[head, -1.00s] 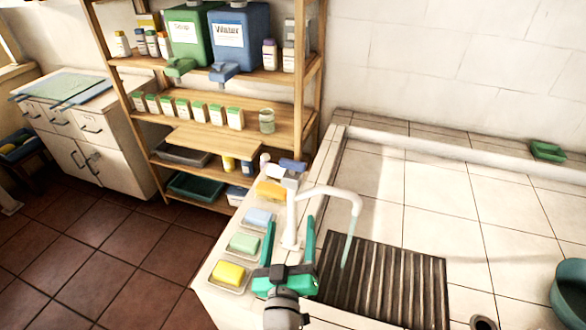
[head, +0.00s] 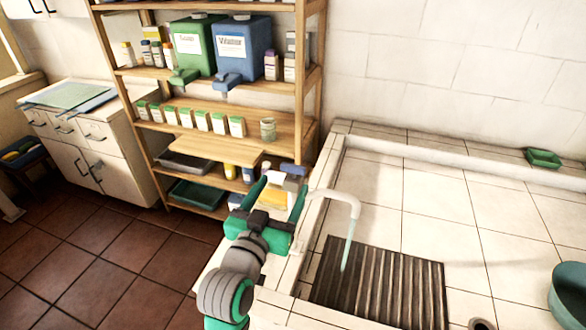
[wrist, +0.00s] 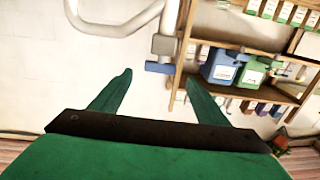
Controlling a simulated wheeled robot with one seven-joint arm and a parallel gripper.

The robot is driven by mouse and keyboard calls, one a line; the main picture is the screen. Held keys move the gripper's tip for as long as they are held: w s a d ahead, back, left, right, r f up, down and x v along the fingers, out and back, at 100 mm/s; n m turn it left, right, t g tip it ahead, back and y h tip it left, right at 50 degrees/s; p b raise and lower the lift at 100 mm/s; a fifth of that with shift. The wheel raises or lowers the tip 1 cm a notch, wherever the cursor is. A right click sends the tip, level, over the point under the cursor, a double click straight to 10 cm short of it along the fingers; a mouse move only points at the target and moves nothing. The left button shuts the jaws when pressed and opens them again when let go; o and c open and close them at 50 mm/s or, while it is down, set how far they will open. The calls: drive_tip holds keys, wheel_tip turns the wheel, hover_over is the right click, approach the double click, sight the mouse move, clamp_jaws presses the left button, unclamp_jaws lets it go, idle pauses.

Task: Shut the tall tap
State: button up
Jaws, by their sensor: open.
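The tall white tap (head: 346,194) stands at the left edge of the tiled basin. Its curved spout points right, and a pale stream of water (head: 348,246) falls from it. A blue handle (head: 293,168) shows at the tap's top, just beyond my fingers. My gripper (head: 281,192) is open, with its green fingers pointing at the handle end of the tap; the arm hides the tap's lower body. Nothing is between the fingers' inner faces.
A dark ribbed drain mat (head: 385,285) lies under the spout. A wooden shelf (head: 300,100) with a green container (head: 192,48) and a blue container (head: 240,50) stands behind. A teal bowl (head: 570,290) is at right. Bare tiles lie between.

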sight(292, 170)
drive_tip(key=x, duration=0.8)
drive_tip(key=shift+w+d, duration=0.2)
drive_tip(key=shift+w, duration=0.1)
drive_tip(key=shift+a, duration=0.1)
drive_tip(key=c, duration=1.1)
drive_tip(key=shift+o, duration=0.3)
